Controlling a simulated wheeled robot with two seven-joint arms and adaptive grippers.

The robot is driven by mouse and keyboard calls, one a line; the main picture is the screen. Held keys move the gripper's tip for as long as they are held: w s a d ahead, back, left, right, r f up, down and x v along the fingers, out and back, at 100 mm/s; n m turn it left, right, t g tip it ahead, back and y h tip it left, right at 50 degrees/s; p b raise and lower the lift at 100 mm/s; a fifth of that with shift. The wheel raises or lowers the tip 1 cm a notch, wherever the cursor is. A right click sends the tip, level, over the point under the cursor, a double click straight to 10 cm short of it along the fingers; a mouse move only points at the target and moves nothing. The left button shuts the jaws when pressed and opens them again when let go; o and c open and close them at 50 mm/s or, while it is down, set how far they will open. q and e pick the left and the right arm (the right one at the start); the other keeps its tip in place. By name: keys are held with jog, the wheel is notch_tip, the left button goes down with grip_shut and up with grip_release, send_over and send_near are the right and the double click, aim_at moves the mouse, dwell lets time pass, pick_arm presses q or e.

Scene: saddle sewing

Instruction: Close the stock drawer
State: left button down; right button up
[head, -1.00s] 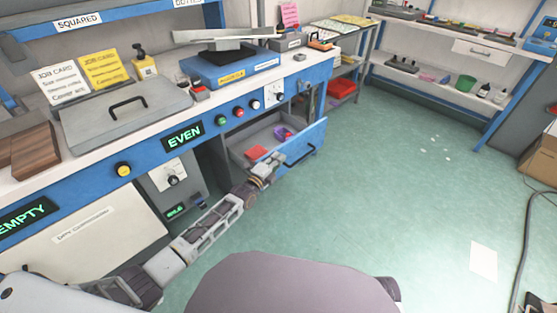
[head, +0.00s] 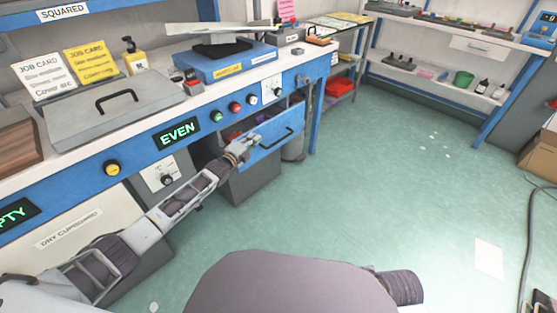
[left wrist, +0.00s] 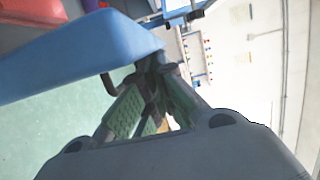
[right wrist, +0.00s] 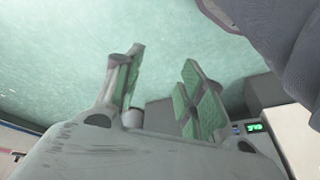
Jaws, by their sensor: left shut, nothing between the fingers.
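The stock drawer's blue front (head: 283,146), with a dark bar handle (head: 276,138), is below the right part of the blue bench. The drawer stands partly open, and a strip of its inside with red contents (head: 232,134) shows. My left gripper (head: 254,141) is shut and empty at the left part of the drawer front; exact contact is hard to tell. In the left wrist view the blue front (left wrist: 80,52) runs close beside my left fingers (left wrist: 155,72). My right gripper (right wrist: 158,88) is open and empty above the floor; it is not in the head view.
The bench top holds a grey lidded case (head: 115,112), job cards (head: 90,70) and a blue device (head: 230,65). A shelf unit (head: 450,70) stands at the back right.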

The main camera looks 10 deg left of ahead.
aim_at(246, 134)
pick_arm(q)
jog(key=shift+w+a+b, duration=0.6)
jog(key=shift+w+a, duration=0.15)
jog(key=shift+a, duration=0.3)
jog(key=shift+w+a+b, duration=0.55)
jog(key=shift+w+a, duration=0.2)
jog(key=shift+a, duration=0.25)
pick_arm(e)
jog(key=shift+w+a+f+t+y, duration=0.15)
jog(key=shift+a+f, duration=0.1)
jog(key=shift+f, duration=0.3)
jog(key=shift+w+a+f+t+y, duration=0.1)
jog(key=shift+a+f, duration=0.15)
jog(key=shift+f, duration=0.25)
jog(key=shift+w+a+f+t+y, duration=0.15)
jog(key=shift+a+f, duration=0.1)
jog(key=shift+f, duration=0.3)
pick_arm(q)
jog(key=shift+d, duration=0.1)
pick_arm(e)
jog(key=shift+s+d, duration=0.1)
